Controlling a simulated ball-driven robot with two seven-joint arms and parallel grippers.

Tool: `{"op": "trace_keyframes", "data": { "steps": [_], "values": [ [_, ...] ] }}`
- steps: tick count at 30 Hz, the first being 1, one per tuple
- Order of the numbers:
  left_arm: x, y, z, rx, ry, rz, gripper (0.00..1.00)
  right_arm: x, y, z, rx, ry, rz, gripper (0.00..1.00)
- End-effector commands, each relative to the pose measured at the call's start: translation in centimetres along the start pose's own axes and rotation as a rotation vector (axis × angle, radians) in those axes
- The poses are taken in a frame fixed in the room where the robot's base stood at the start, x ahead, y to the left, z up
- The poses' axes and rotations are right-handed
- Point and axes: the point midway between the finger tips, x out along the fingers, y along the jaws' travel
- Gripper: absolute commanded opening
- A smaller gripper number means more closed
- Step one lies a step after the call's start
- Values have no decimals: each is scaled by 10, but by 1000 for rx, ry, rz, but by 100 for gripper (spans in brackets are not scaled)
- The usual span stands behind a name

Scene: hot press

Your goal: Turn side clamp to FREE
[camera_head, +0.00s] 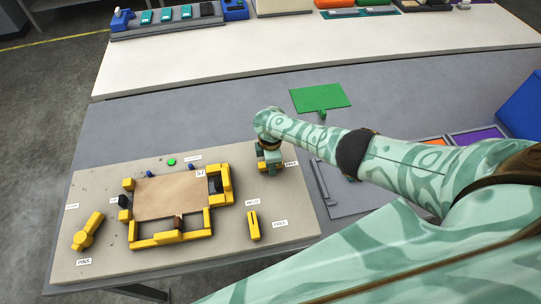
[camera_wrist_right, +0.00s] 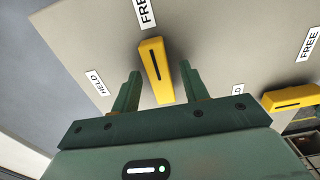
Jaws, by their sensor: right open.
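In the right wrist view, a yellow slotted clamp handle (camera_wrist_right: 153,62) lies between the fingers of my right gripper (camera_wrist_right: 160,68). The gripper is open, one finger on each side of the handle, with gaps visible. The handle's long axis lines up with a FREE label (camera_wrist_right: 145,12) just beyond its far end. A HELD label (camera_wrist_right: 97,83) lies off to its left. In the head view, my right gripper (camera_head: 270,159) is over this handle at the board's right and hides most of it. No label naming it as the side clamp is readable. My left gripper is not in view.
A second yellow handle (camera_head: 253,225), with HELD and FREE labels, stands nearer the front. A yellow frame (camera_head: 172,237) around a brown sheet (camera_head: 170,196) is left of my gripper. Another yellow handle (camera_head: 87,232) is at far left. A green plate (camera_head: 320,97) lies behind.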

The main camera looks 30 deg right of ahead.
Motion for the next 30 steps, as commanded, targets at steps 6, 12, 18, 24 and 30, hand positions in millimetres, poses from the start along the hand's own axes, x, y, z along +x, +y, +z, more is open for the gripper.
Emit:
{"op": "trace_keyframes", "data": {
  "steps": [6, 12, 18, 24, 30],
  "values": [
    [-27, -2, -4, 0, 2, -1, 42, -41, 0, 0, -1, 2, 2, 45],
    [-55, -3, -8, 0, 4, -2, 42, -97, 0, 0, -2, 1, 3, 45],
    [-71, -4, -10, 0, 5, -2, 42, -140, 0, 0, -1, 0, 2, 45],
    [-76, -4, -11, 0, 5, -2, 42, -160, 0, 1, 2, 0, 1, 45],
    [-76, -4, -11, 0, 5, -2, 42, -162, 0, 0, 1, -1, 0, 45]
  ]
}}
